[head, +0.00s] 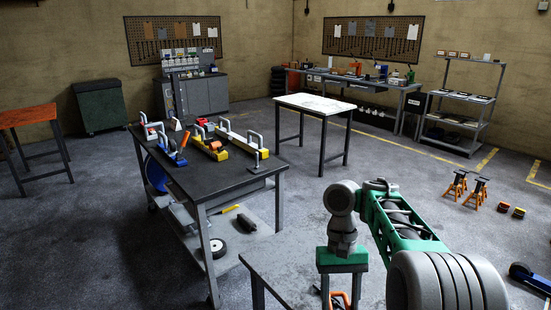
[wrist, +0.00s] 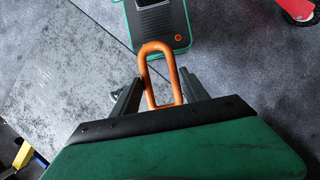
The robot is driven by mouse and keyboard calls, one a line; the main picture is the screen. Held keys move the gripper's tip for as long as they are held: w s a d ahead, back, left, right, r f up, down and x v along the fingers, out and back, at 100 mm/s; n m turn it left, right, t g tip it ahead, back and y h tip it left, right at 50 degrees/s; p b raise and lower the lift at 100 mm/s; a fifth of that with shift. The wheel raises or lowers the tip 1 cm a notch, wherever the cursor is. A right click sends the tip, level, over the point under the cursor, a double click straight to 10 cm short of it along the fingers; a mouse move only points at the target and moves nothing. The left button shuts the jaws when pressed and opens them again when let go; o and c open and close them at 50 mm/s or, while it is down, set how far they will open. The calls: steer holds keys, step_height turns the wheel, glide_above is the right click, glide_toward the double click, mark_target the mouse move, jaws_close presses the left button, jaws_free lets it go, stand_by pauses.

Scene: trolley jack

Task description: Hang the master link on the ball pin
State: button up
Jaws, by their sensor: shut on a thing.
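My gripper (wrist: 158,88) is shut on an orange oblong link (wrist: 161,55), which I take to be the master link. In the wrist view it stands out beyond the two dark fingers, with its closed far end free. In the head view my gripper (head: 338,298) is at the bottom edge, beside the near grey table, with only bits of orange showing. I cannot pick out the ball pin for sure. A small upright grey post (head: 256,158) on the dark workbench may be it, apart from my gripper.
The dark workbench (head: 222,182) holds several handled blocks and tools. A grey tabletop (head: 290,262) lies near my arm; a grey surface (wrist: 60,75) fills the wrist view's left. A white-topped table (head: 315,103) stands behind. Orange stands (head: 476,191) are on the floor at right.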

steer(key=shift+d+r, duration=0.1)
steer(key=shift+d, duration=0.05)
steer(key=s+d+r+m+y, duration=0.1)
steer(key=s+d+m, duration=0.2)
steer(key=d, duration=0.7)
steer(key=s+d+r+m+y, duration=0.1)
steer(key=s+d+m+y, duration=0.2)
steer(key=d, duration=0.7)
steer(key=s+d+m+t, duration=0.3)
steer(key=s+d+m, duration=0.55)
steer(key=s, duration=0.35)
steer(key=w+d+f+m+t+h, duration=0.1)
steer(key=w+f+m+t, duration=0.4)
steer(key=m, duration=0.9)
steer(key=shift+w+d+f, duration=0.3)
steer(key=shift+d+f, duration=0.05)
steer(key=shift+d, duration=0.55)
